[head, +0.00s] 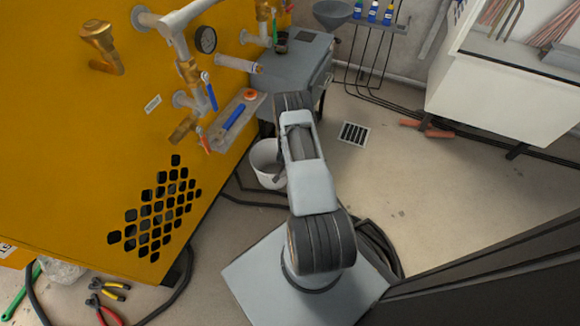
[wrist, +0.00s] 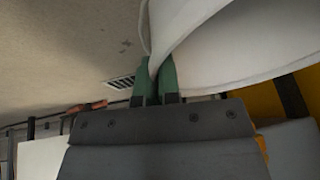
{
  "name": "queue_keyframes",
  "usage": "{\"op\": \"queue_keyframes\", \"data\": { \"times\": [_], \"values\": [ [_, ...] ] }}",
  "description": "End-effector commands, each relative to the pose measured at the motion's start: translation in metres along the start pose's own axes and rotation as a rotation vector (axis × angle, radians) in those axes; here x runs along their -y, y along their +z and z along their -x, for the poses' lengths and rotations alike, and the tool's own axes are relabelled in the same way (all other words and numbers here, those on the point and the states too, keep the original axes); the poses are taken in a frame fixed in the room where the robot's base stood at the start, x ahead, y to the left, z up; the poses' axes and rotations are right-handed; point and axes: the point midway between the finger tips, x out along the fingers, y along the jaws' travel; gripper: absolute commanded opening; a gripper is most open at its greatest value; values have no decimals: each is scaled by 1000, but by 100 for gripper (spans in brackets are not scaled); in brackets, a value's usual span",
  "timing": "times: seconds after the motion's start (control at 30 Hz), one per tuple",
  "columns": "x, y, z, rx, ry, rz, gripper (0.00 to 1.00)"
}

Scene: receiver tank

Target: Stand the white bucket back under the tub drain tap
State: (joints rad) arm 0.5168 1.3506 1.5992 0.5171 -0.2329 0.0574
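The white bucket (head: 264,168) is low beside the yellow housing in the head view, its mouth facing up and its right side hidden by my arm. I cannot tell whether it touches the floor. In the wrist view the bucket (wrist: 235,50) fills the upper right. My gripper (wrist: 156,75) has its two green fingers close together, with the bucket's rim between them. The fingers are hidden by my arm in the head view. A small tap with a red handle (head: 204,141) sits at the left end of a grey tub or tray (head: 247,104), up and left of the bucket.
The yellow housing (head: 80,130) with pipes and a gauge fills the left. Dark hoses (head: 375,245) lie on the floor around my base. A floor grate (head: 353,133) and a white cabinet (head: 500,95) are to the right. Open floor lies between them and my arm.

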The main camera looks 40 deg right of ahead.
Motion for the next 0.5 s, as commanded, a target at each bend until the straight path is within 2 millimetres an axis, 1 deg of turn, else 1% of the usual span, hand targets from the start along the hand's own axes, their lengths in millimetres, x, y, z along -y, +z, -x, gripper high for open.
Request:
{"op": "queue_keyframes", "data": {
  "times": [0.03, 0.3, 0.43, 0.5],
  "values": [
    [-1, 3, -7, -1, 0, 0, 0],
    [0, 2, -5, -1, -1, 0, 0],
    [-1, 4, -9, -1, -1, 0, 0],
    [-1, 3, -8, 0, 0, 0, 10]
  ]
}}
